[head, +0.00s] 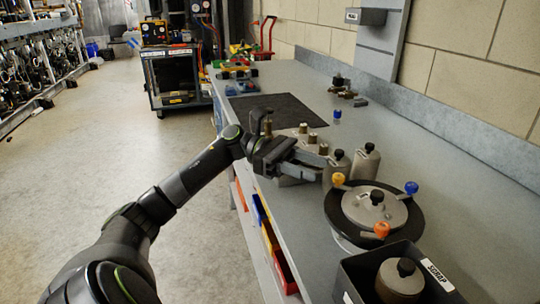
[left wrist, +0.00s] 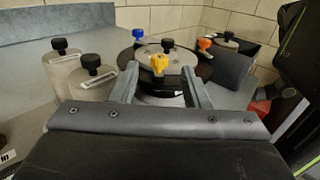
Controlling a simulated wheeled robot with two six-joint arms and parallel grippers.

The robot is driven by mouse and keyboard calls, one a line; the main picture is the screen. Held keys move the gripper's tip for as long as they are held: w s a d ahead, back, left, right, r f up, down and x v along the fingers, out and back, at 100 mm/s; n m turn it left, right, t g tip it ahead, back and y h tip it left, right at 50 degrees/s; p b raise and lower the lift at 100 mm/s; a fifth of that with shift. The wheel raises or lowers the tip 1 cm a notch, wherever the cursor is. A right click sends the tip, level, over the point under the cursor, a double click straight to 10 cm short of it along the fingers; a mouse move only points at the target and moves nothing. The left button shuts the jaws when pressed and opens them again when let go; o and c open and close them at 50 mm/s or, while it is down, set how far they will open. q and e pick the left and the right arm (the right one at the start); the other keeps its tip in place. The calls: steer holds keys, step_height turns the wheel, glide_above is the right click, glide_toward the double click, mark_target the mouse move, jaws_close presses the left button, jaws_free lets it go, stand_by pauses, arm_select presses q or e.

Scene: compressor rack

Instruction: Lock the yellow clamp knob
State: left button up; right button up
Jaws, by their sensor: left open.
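A blue knob (head: 411,188) and an orange knob (head: 382,229) stand elsewhere around that rim. My left gripper (head: 322,168) reaches in from the left, just short of the yellow knob. In the left wrist view its open fingers (left wrist: 160,78) spread either side of the yellow knob (left wrist: 159,63), with gaps on both sides. I cannot tell whether the knob is between the tips or just beyond them. My right gripper is not in view.
Grey canisters with black knobs (head: 365,161) stand close behind the gripper's tips. A dark bin labelled scrap (head: 438,285) holds another canister, in front of the pot. A dark mat (head: 275,110) lies farther along the bench. The bench's right side is mostly clear.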

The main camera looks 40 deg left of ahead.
mark_target(339, 175)
arm_select(q)
steer(key=a, duration=0.3)
steer(key=s+a, duration=0.1)
steer(key=a, duration=0.3)
steer(key=s+a+b, duration=0.1)
steer(key=a, duration=0.2)
steer(key=shift+a, duration=0.4)
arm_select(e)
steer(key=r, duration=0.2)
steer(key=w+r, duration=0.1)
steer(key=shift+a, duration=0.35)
